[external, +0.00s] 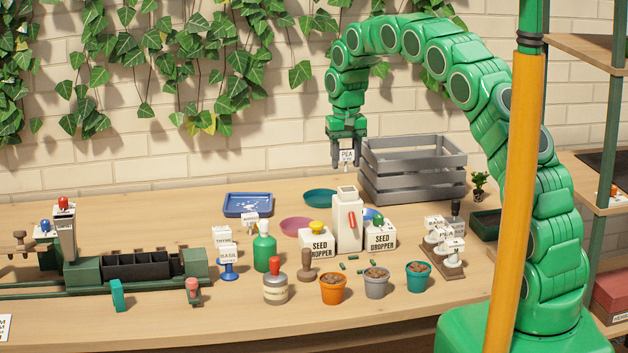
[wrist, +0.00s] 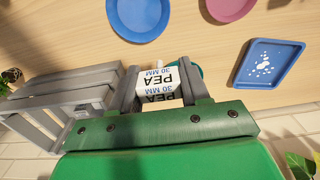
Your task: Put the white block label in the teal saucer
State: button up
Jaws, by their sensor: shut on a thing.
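My gripper (external: 346,166) is shut on the white block label (external: 347,156), which reads PEA, and holds it in the air above the back of the table. In the wrist view the label (wrist: 160,82) sits between the two grey fingers and also reads 30 MM. The teal saucer (external: 320,198) lies on the table, lower in the picture and a little left of the label. In the wrist view only a sliver of the teal saucer (wrist: 199,71) shows; the label and a finger hide the rest.
A grey slatted crate (external: 412,170) stands right beside my gripper. A pink saucer (external: 296,226), a blue saucer (wrist: 140,14) and a blue tray (external: 248,205) lie nearby. White seed droppers (external: 347,222) stand in front of the teal saucer. Several pots and stamps fill the front.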

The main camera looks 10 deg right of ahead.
jog(key=w+a+f, duration=0.2)
jog(key=w+f, duration=0.1)
jog(key=w, duration=0.3)
send_over(322, 200)
jog(key=shift+s+f, duration=0.15)
jog(key=shift+f, duration=1.2)
jog(key=shift+s+f, duration=0.15)
jog(key=shift+f, duration=1.3)
jog(key=shift+w+f, duration=0.15)
jog(key=shift+f, duration=0.15)
jog(key=shift+w+f, duration=0.1)
jog(key=shift+f, duration=1.35)
jog(key=shift+f, duration=0.15)
jog(key=o, duration=0.7)
jog(key=shift+o, duration=0.2)
